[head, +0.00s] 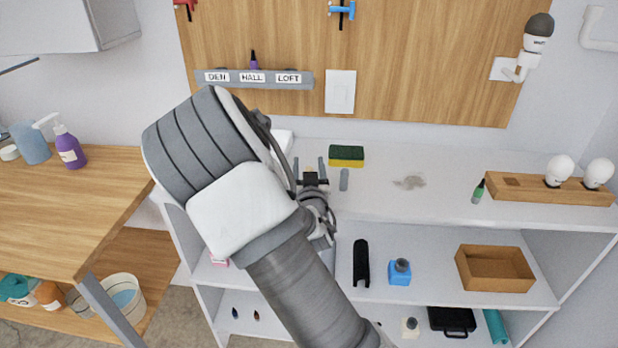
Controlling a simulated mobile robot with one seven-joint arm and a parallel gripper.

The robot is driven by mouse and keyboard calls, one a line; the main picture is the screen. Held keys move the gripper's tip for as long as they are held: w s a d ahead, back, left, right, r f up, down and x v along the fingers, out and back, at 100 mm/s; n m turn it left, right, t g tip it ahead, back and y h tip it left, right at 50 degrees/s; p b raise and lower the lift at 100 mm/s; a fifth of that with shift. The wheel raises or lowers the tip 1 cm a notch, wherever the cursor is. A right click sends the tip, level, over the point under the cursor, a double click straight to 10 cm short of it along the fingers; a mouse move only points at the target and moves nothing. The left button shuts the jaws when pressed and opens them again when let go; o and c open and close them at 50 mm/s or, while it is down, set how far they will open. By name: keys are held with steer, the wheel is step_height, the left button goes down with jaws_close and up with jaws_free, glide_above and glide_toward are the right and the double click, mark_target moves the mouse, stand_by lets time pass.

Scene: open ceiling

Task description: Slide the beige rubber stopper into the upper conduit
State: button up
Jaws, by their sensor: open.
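I cannot make out a beige rubber stopper for certain; my arm hides part of the shelf top. My gripper (310,168) is open above the white shelf top, left of the sponge, with its fingers pointing away from me. I see nothing clearly between its fingers. A short grey upright piece (344,179) stands just right of the gripper, apart from it. A white bent pipe (598,30) is on the wall at the upper right, cut off by the picture edge. I cannot tell whether it is the upper conduit.
A green-yellow sponge (346,156), a grey smudge (409,182), a green-capped bottle (478,191) and a wooden bulb holder (530,191) are on the shelf top (430,209). A label rail (252,79) is on the wall panel. The shelf's middle is mostly clear.

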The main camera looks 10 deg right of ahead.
steer(key=shift+w, duration=0.15)
jaws_close()
steer(key=shift+r, duration=0.2)
stand_by(0.3)
